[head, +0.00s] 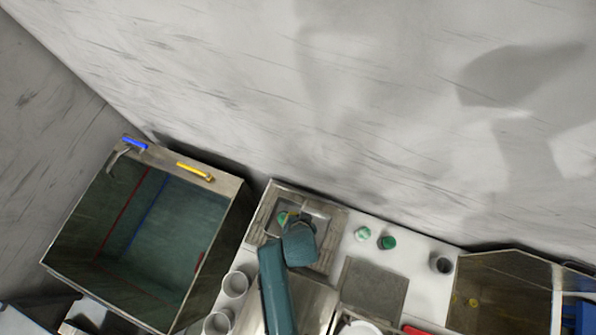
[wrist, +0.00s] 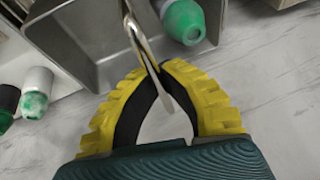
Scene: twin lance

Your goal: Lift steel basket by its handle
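The steel basket (wrist: 70,45) is a grey metal box at the upper left of the wrist view. Its thin metal handle (wrist: 138,35) runs down from it to my gripper (wrist: 157,72). The yellow and black fingers are curved in, with their tips close together on either side of the handle, and appear shut on it. A green and white bottle (wrist: 183,18) lies at the basket's right side; I cannot tell how far it is inside. In the head view, my teal arm covers part of the basket (head: 320,216), which is over the sink area.
A large open tank (head: 66,278) stands at left, with a blue handle (head: 135,144) and a yellow handle (head: 194,171) on its rim. Two small green-topped containers (head: 363,233) (head: 387,242) and a dark cup (head: 441,263) stand on the counter. A second tank (head: 500,290) is at right.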

